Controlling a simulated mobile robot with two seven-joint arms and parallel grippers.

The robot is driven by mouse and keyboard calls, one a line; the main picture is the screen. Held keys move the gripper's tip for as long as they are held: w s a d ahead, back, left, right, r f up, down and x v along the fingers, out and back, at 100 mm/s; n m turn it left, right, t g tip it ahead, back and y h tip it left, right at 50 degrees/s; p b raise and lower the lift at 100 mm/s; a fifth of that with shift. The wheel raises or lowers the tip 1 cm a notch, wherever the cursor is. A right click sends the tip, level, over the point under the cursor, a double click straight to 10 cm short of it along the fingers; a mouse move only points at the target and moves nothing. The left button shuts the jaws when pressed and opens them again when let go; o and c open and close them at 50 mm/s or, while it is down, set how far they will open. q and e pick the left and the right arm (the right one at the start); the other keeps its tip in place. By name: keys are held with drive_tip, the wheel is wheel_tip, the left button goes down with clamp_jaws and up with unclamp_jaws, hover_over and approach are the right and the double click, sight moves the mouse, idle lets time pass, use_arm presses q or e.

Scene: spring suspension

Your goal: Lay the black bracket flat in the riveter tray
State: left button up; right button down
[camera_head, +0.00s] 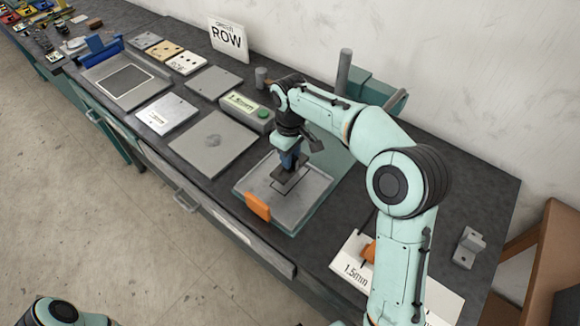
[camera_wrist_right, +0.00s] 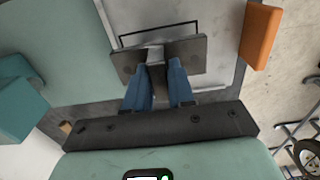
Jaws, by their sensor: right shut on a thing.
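The bracket (camera_head: 287,184) is a dark grey piece with a flat plate. It is at the lower end of my right gripper (camera_head: 289,164), over the riveter tray (camera_head: 312,199). In the right wrist view the bracket plate (camera_wrist_right: 190,56) lies across the tips of my blue fingers (camera_wrist_right: 160,76), which are shut on its upright part. The pale tray floor (camera_wrist_right: 207,18) has a black rectangular outline, partly hidden by the plate. I cannot tell whether the bracket touches the floor. My left gripper is not in view; only part of my left arm shows at bottom left.
An orange block (camera_head: 257,205) stands at the tray's front edge. A grey box with a green button (camera_head: 262,114) is behind and left. Flat plates (camera_head: 212,143) lie to the left.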

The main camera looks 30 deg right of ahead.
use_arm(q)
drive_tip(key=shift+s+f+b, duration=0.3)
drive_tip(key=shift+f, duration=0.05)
use_arm(e)
drive_tip(key=shift+f, duration=2.05)
drive_tip(key=shift+f, duration=0.15)
drive_tip(key=c, duration=1)
unclamp_jaws()
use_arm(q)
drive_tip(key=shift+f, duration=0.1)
use_arm(e)
drive_tip(key=shift+o, duration=0.2)
wheel_tip(320, 180, up, 12)
drive_tip(key=shift+f+p, duration=0.1)
drive_tip(key=shift+p, duration=1)
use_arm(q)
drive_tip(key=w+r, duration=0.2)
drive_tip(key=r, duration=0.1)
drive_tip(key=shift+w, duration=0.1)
use_arm(e)
drive_tip(key=shift+r, duration=0.25)
